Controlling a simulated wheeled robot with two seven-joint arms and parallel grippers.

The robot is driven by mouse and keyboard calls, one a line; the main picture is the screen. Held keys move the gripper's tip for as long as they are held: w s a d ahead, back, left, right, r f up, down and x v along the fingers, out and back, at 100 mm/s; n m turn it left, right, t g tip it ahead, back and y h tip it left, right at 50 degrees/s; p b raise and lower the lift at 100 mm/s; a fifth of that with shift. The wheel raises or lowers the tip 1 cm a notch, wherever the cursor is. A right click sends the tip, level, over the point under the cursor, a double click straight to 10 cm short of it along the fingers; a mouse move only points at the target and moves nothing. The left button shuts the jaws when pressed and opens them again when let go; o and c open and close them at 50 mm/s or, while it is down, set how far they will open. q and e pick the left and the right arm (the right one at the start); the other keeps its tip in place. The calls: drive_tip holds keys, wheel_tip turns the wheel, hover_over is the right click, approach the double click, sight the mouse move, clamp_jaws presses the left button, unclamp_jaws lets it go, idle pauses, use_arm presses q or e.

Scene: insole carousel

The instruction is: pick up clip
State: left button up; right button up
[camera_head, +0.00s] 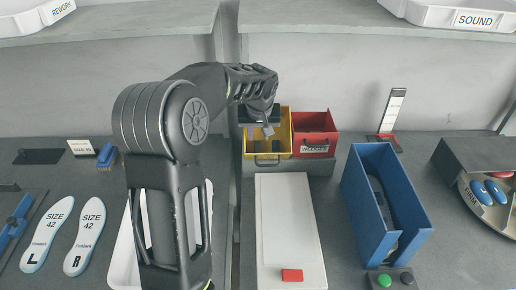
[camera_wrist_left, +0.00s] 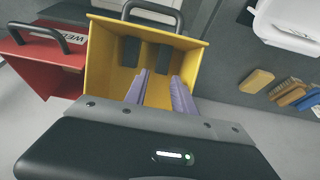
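A yellow bin (camera_head: 286,128) stands at the back centre. It also shows in the left wrist view (camera_wrist_left: 104,60), with two dark upright pieces inside, a left one (camera_wrist_left: 130,50) and a right one (camera_wrist_left: 166,57). These may be clips, but I cannot tell for sure. My left gripper (camera_head: 268,130) is over the yellow bin. In the left wrist view its two fingers (camera_wrist_left: 160,76) are apart and point into the bin, with nothing visible between them. The fingers appear short of the dark pieces. My right gripper is not in view.
A red bin (camera_head: 315,122) labelled WEDGES stands right beside the yellow one. In front lie a white board (camera_head: 285,215) with a red block (camera_head: 292,275) and a blue holder (camera_head: 362,205). Size 42 insoles (camera_head: 48,230) lie at left. A shelf (camera_head: 320,16) overhangs the back.

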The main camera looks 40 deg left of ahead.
sight(258, 143)
use_arm(q)
drive_tip(key=shift+f, duration=0.25)
drive_tip(key=p+x, duration=0.1)
drive_tip(key=x, duration=0.3)
drive_tip(key=shift+a+f+p, duration=0.1)
drive_tip(key=shift+f+p, duration=0.25)
drive_tip(key=shift+c, duration=0.3)
clamp_jaws()
idle(0.3)
